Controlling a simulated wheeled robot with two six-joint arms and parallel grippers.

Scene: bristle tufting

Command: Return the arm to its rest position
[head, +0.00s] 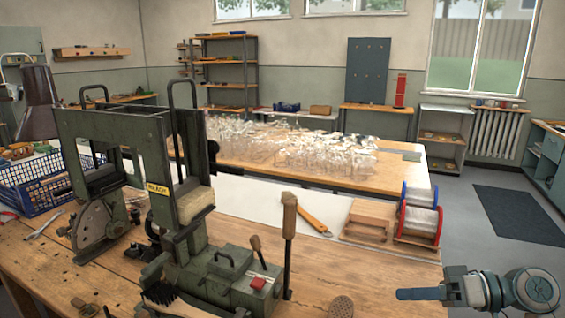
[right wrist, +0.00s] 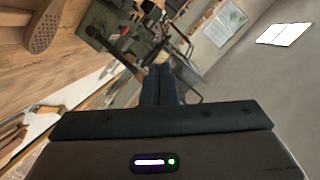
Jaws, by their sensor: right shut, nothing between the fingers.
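My right gripper (head: 420,294) shows at the lower right of the head view, with its fingers pointing left. It is shut and empty, off the bench's right front edge and apart from everything on it. In the right wrist view its closed fingers (right wrist: 161,85) stick out ahead over the floor side, touching nothing. My left gripper is not in the head view.
A green tufting machine (head: 235,275) with upright levers stands on the wooden bench (head: 345,275). Wire spools (head: 418,220), an orange-handled tool (head: 312,220) and a blue crate (head: 40,185) lie around it. Open floor (head: 470,235) lies right of the bench.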

